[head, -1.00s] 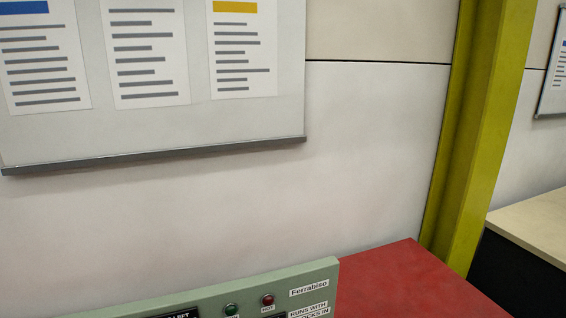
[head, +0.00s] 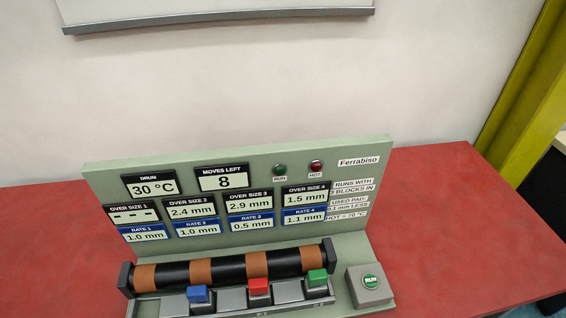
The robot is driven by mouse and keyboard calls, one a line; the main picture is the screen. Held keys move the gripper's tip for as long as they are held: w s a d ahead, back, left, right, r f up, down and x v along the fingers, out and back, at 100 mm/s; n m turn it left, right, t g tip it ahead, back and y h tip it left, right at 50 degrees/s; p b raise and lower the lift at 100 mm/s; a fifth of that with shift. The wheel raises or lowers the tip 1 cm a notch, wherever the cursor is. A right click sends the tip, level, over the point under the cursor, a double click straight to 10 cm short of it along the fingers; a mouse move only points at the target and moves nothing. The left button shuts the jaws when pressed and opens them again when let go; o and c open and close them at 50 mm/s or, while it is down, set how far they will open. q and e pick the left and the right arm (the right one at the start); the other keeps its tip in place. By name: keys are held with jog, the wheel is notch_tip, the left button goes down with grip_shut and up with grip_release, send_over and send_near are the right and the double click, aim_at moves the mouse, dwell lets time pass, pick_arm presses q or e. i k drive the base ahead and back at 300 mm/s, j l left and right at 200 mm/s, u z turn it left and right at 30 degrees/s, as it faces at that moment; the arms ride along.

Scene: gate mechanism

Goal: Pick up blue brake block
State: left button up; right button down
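The blue brake block (head: 198,294) sits in the left part of the row of holders in front of the drum (head: 215,272). The drum is black with brown bands and lies across the front of the machine. A red block (head: 259,287) and a green block (head: 317,279) sit in the same row to the right of the blue one. Neither of my grippers shows in the head view.
A green panel (head: 113,180) stands behind the drum, with displays reading 30 °C and 8 moves left. A green RUN button (head: 370,281) on a grey box is at the right. The red table (head: 450,225) is clear on the right. A yellow-green post (head: 520,85) stands behind.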

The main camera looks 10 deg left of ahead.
aim_at(202, 300)
jog(key=j+u, duration=0.1)
jog(key=u, duration=1.05)
jog(key=k+l+u, duration=0.15)
jog(key=k+u, duration=0.5)
jog(key=k+l, duration=0.05)
jog(key=k, duration=0.05)
